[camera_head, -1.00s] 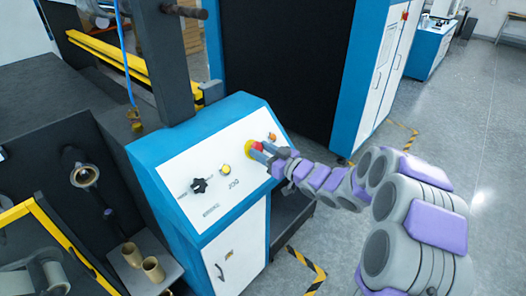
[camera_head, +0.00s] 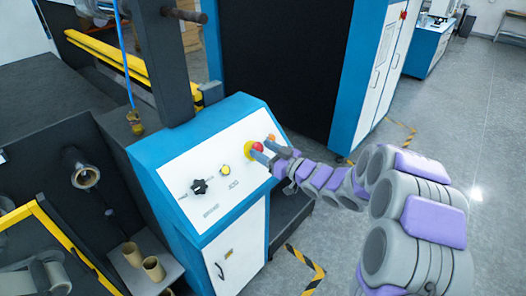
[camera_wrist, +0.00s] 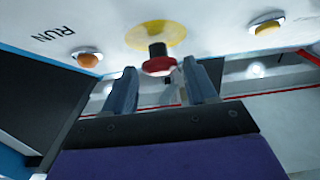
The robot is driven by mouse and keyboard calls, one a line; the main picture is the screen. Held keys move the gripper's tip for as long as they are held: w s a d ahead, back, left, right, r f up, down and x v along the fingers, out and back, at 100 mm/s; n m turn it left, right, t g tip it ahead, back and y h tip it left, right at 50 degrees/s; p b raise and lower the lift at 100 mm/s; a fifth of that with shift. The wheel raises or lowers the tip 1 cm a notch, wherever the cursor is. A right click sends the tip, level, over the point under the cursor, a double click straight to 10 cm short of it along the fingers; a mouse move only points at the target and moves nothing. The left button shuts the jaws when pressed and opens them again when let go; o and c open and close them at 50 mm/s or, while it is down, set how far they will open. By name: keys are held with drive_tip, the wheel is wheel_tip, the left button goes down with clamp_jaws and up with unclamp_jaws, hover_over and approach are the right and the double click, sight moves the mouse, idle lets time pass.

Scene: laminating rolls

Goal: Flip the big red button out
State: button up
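The big red button (camera_head: 257,147) stands out on a dark stem from a round yellow plate (camera_head: 248,150) on the sloped white panel. In the wrist view, the red cap (camera_wrist: 159,64) and yellow plate (camera_wrist: 156,35) are straight ahead. My gripper (camera_head: 262,149) is at the button, with one finger on each side. In the wrist view, my gripper (camera_wrist: 161,70) is open, with clear gaps between both fingers and the red cap. The fingertips are about level with the cap. I cannot tell whether the button is pressed or popped out.
The blue control cabinet (camera_head: 150,150) also carries a black knob (camera_head: 199,186), a yellow button (camera_head: 224,170) and an orange button (camera_head: 271,138) near my fingers. Open floor (camera_head: 470,150) lies to the right.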

drive_tip(key=shift+o, duration=1.1)
drive_tip(key=shift+f, duration=0.15)
drive_tip(key=shift+d, duration=0.1)
drive_tip(key=p+v, duration=0.1)
drive_tip(key=v, duration=1.6)
drive_tip(key=shift+d+f, duration=0.15)
